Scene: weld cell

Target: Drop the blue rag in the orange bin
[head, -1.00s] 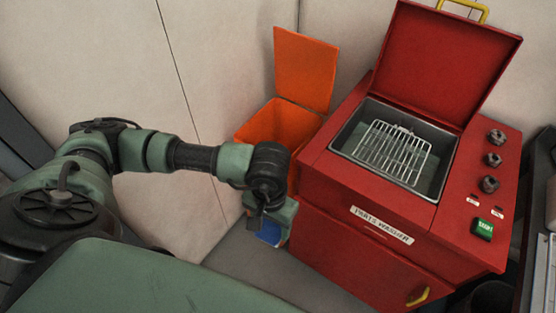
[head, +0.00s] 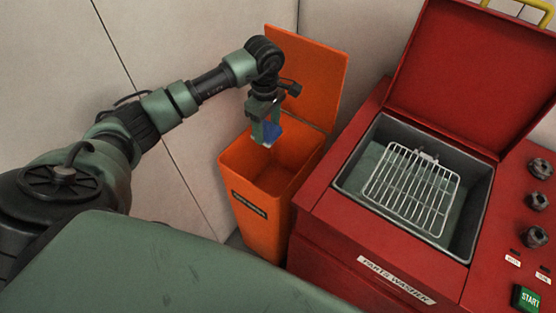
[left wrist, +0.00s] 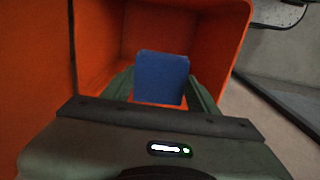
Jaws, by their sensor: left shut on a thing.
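The orange bin (head: 262,215) stands open in the middle of the head view, its lid (head: 312,75) raised against the wall. My left gripper (head: 266,138) hangs pointing down over the bin's opening. It is shut on the blue rag (head: 270,131), which shows between its fingers. In the left wrist view the rag (left wrist: 162,78) sits between the two green fingers, with the orange bin walls (left wrist: 95,45) around and behind it. I cannot tell exactly how far the rag is above or below the rim. My right gripper is not in view.
A red parts washer (head: 335,225) stands right of the bin, close beside it. Its lid (head: 450,75) is up and a wire rack (head: 410,190) lies in its basin. Pale wall panels (head: 170,45) stand behind the bin.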

